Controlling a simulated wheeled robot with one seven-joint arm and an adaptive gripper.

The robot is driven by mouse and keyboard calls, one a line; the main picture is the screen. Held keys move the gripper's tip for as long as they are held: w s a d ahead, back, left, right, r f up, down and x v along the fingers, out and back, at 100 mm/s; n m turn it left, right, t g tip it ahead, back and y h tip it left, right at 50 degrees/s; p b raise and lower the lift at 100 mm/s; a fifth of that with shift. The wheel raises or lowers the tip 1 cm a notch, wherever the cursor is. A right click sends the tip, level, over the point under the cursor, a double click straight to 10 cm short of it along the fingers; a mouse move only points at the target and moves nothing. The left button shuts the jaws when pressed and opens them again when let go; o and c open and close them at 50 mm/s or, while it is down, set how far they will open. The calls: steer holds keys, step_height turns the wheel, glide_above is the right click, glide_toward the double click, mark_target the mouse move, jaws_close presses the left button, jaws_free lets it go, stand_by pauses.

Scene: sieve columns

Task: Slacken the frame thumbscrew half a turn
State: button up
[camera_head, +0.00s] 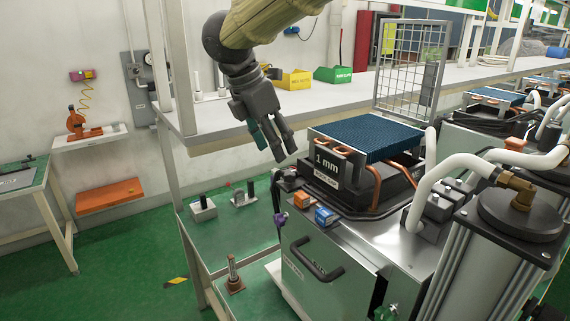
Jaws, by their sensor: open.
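My gripper (272,149) hangs open and empty, fingers pointing down, above and left of the sieve machine. The machine has a metal cabinet (345,262) and a dark blue finned block (367,138) on top, with a "1 mm" plate (326,169) on its front. I cannot make out the frame thumbscrew for certain. A small purple knob-like part (281,219) shows at the cabinet's left upper corner, below my gripper and well apart from it. An orange block (303,199) and a blue block (325,215) sit on the cabinet's front edge.
A white bench (215,121) runs behind, with a yellow bin (293,80) and a green bin (333,74). A wire mesh panel (411,62) stands behind the machine. Thick white hoses (452,170) and a metal cylinder (475,262) crowd the right. A low green table (222,235) lies left.

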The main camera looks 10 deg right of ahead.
mark_target(288, 172)
steer(key=p+x, duration=0.1)
steer(key=x, duration=0.6)
steer(key=shift+d+f+p, duration=0.2)
steer(key=shift+f+p, duration=0.15)
steer(key=c, duration=1)
